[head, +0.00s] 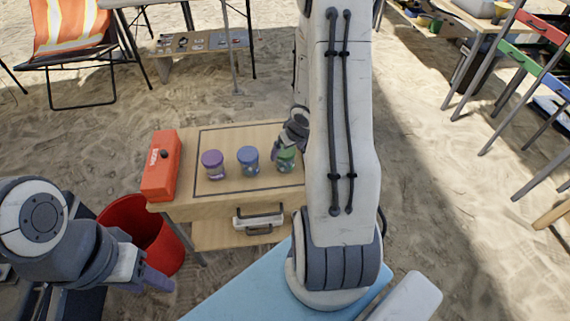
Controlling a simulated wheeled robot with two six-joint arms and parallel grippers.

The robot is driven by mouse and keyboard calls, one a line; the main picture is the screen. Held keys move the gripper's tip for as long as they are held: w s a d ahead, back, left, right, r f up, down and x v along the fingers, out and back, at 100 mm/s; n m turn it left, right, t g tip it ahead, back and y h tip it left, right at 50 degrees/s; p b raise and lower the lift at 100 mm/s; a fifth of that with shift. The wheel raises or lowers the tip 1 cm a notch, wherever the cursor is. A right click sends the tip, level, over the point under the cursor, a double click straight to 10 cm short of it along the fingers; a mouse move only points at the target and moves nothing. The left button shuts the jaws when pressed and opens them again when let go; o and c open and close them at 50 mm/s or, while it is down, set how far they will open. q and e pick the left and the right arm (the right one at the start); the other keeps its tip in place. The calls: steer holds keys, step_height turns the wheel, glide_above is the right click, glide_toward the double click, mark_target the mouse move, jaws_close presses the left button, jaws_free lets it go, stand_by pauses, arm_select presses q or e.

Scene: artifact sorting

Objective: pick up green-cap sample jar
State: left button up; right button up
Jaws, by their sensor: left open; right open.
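The green-cap sample jar (286,159) stands upright at the right of a row of jars on a small wooden table (222,203). My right arm hides the table's right part. My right gripper (284,150) is at the green-cap jar, over its upper side; whether it touches the jar cannot be told. Its fingertips are partly hidden. A blue-cap jar (248,159) and a purple-cap jar (213,163) stand to the left of it. My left gripper (160,283) is low at the left, open and empty, away from the jars.
A red box (162,168) lies on the table's left end. A red bucket (166,245) stands on the sand beside the table. A light blue surface (240,292) is at the front. A folding chair (72,40) and a low bench with small items (200,43) are behind.

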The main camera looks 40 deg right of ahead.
steer(key=b+x, duration=0.4)
steer(key=x, duration=0.4)
steer(key=shift+d, duration=0.1)
steer(key=shift+r, duration=0.15)
steer(key=c, duration=1.4)
